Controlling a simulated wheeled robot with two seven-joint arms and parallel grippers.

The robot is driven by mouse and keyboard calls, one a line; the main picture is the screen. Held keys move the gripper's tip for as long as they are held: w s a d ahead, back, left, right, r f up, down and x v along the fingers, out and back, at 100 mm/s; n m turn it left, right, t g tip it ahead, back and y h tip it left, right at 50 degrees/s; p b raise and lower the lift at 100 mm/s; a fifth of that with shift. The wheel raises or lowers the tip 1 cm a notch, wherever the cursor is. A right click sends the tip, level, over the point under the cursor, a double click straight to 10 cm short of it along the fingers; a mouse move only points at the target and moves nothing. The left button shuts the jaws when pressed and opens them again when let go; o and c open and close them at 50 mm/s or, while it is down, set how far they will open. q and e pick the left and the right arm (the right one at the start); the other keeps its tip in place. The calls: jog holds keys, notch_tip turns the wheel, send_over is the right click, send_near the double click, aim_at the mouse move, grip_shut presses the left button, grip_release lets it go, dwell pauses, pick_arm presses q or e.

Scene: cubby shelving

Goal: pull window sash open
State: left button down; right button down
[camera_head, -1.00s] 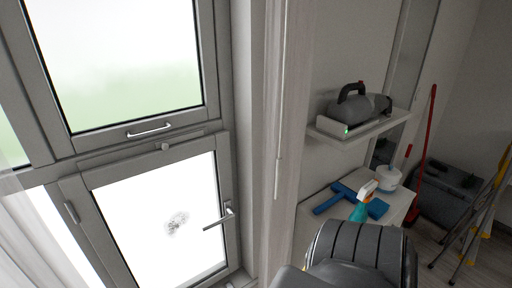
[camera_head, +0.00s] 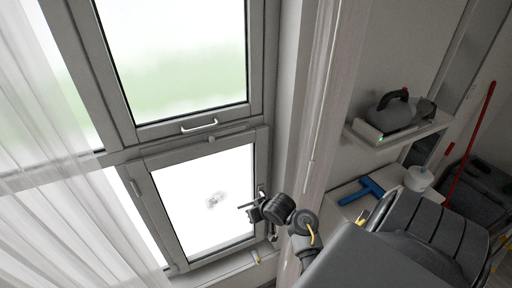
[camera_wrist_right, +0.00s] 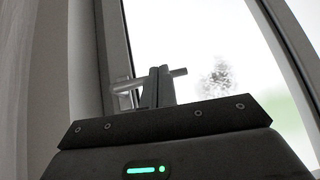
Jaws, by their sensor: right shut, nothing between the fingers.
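The lower window sash (camera_head: 148,190) has a grey frame around a bright pane with a dark smudge. It looks closed in its frame. Its lever handle (camera_head: 262,189) is on the right stile, partly hidden by my gripper in the head view. In the right wrist view the handle (camera_wrist_right: 178,72) lies crosswise behind the fingertips. My right gripper (camera_head: 248,208) is at the handle, and its fingers (camera_wrist_right: 157,84) are shut with nothing between them. I cannot tell whether they touch the lever. My left gripper is not in view.
The upper pane (camera_head: 180,60) has a white bar handle (camera_head: 199,125). A sheer curtain (camera_head: 55,190) hangs at left. At right are a shelf (camera_head: 405,131) with a grey appliance (camera_head: 390,110), a lower ledge with a blue squeegee (camera_head: 362,190), and a red pole (camera_head: 472,140).

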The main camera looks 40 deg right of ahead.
jog(key=h, duration=0.1)
send_near(256, 196)
jog(key=shift+m, duration=0.3)
jog(key=shift+w+a+f+p, duration=0.15)
jog(key=shift+w+a+f, duration=0.2)
jog(key=shift+w+f, duration=0.35)
jog(key=shift+w+a+f+p, duration=0.15)
jog(key=shift+w+a+f, duration=0.25)
jog(key=shift+w, duration=0.55)
jog(key=shift+f, duration=0.1)
